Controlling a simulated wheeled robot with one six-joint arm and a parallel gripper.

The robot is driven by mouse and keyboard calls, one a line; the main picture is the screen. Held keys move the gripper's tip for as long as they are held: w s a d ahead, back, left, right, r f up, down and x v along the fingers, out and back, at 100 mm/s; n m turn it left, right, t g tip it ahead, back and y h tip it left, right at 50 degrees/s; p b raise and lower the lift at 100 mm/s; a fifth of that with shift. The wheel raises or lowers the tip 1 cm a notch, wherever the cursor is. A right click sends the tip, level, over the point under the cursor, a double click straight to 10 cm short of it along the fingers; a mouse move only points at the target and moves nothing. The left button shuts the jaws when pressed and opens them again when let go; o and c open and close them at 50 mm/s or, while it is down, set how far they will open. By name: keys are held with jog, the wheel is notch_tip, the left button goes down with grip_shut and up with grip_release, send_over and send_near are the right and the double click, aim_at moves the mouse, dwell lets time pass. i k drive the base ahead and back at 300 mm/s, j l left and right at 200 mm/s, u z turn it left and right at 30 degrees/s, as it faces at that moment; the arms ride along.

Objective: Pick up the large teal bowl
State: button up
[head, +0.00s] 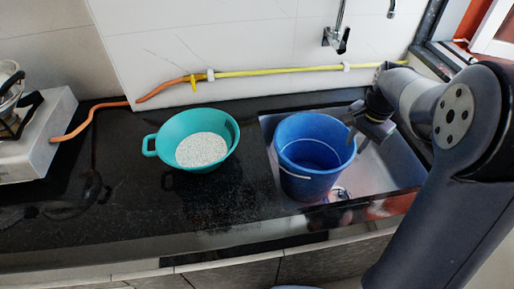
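The large teal bowl (165,146) stands upright on the black counter, left of the sink. It has a loop handle on its left side and holds white grains that look like rice. My gripper (356,130) is at the upper right of the bowl, over the right side of the blue bucket, well apart from the bowl. Its fingers are small and dark here, and I cannot tell whether they are open or shut. Nothing shows clearly between them.
A blue bucket (310,185) stands in the sink (393,165). A stove (40,135) is at the far left. An orange hose (92,112) and yellow pipe (280,71) run along the wall. A tap (338,38) is above the sink. The black counter (130,205) in front of the bowl is clear.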

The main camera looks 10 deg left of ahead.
aim_at(197, 140)
jog(key=u, duration=1.45)
